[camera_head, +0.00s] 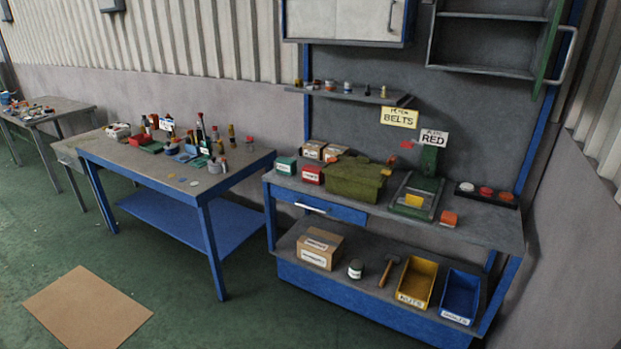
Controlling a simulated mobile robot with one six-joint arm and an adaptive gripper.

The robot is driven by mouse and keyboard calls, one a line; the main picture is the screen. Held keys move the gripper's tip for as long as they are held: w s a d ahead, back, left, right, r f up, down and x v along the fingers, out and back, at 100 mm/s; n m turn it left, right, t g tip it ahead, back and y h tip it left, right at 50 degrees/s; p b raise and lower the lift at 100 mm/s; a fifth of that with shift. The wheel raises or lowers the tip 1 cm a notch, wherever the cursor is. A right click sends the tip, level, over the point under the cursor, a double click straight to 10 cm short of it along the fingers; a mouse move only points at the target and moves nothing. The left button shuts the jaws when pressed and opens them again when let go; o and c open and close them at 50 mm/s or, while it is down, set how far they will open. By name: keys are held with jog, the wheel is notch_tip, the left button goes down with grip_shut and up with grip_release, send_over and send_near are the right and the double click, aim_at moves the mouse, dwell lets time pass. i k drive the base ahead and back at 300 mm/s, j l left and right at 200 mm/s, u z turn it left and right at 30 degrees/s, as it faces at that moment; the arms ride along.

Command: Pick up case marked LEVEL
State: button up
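I cannot make out the word LEVEL on anything in the head view, so I cannot tell which thing is the marked case. On the workbench top (460,224), a small green box (286,166) and a red box (312,174) stand side by side at the left end, each with a white label too small to read. Two brown cartons (312,149) with labels stand behind them. A larger olive-green case (355,178) sits to their right, with no readable label. My gripper is not in view.
A green-framed tray (414,212) and an orange block (449,218) are further right on the bench. The lower shelf holds a carton (320,247), a jar, a hammer, a yellow bin (417,281) and a blue bin (461,294). A cluttered table (205,184) stands left.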

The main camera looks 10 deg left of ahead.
aim_at(285, 166)
jog(key=i+j+u, duration=0.45)
jog(key=i, duration=0.25)
jog(key=i+u, duration=0.2)
jog(key=i, duration=0.2)
jog(key=i+j, duration=0.15)
jog(key=i, duration=0.35)
jog(key=i+j+z, duration=0.15)
jog(key=i, duration=0.35)
jog(key=i+j, duration=0.25)
jog(key=i, duration=0.25)
jog(key=i+j+z, duration=0.15)
jog(key=i, duration=0.35)
jog(key=i+j, duration=0.35)
jog(key=i, duration=0.15)
jog(key=i+j+z, duration=0.55)
jog(key=i+l, duration=0.05)
jog(key=i, duration=0.1)
